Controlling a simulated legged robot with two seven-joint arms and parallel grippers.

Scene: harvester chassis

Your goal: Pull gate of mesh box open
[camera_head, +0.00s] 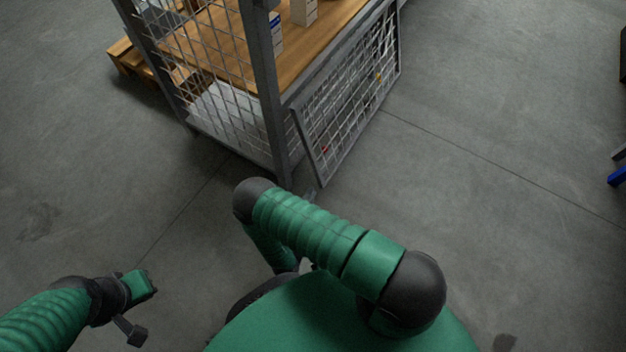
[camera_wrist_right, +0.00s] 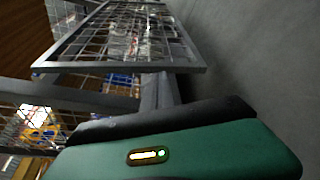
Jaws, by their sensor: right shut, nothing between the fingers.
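The mesh box (camera_head: 270,80) stands at the top with a grey post and wire sides. Its gate (camera_head: 318,178), a grey-framed mesh panel, slants along the right side, below the wooden shelf level. In the right wrist view, the gate frame (camera_wrist_right: 203,69) juts out beside the box with its corner clear of the post. My right gripper (camera_head: 310,195) is mostly hidden behind my arm, near the gate's lower near corner. It is shut and empty; contact with the gate cannot be told. My left gripper (camera_head: 133,308) is over bare floor at lower left, away from the box.
A wooden shelf (camera_head: 305,45) in the box carries small cartons (camera_head: 304,11). A wooden pallet (camera_head: 125,58) lies behind the box at left. A blue object (camera_head: 617,176) is at the right edge. The floor right of the gate is clear.

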